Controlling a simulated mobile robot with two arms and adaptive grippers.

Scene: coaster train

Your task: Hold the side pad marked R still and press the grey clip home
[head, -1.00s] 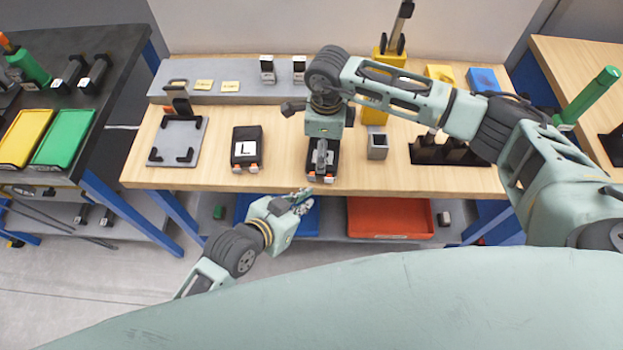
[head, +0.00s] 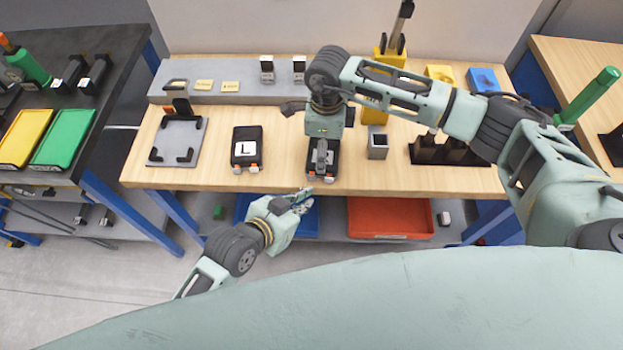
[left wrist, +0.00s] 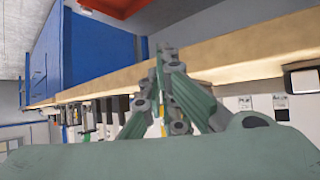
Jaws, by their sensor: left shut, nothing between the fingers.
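A dark side pad (head: 331,170) lies near the table's front edge, under my right gripper (head: 321,158). The right gripper points down onto its top and covers any letter there. I cannot tell whether its fingers are open or shut. Small orange and greyish pieces (head: 329,179) show at the pad's front edge; I cannot make out which is the grey clip or how deep it sits. My left gripper (head: 305,195) is shut and empty, just in front of and below the table edge near that pad. In the left wrist view its closed fingers (left wrist: 165,62) show beside the table edge.
A pad marked L (head: 246,157) lies to the left, beside a grey fixture plate (head: 163,150). A grey square holder (head: 377,148) stands close right of my right gripper. The wooden table's front edge (head: 270,187) lies by my left gripper. A red tray (head: 390,219) sits below.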

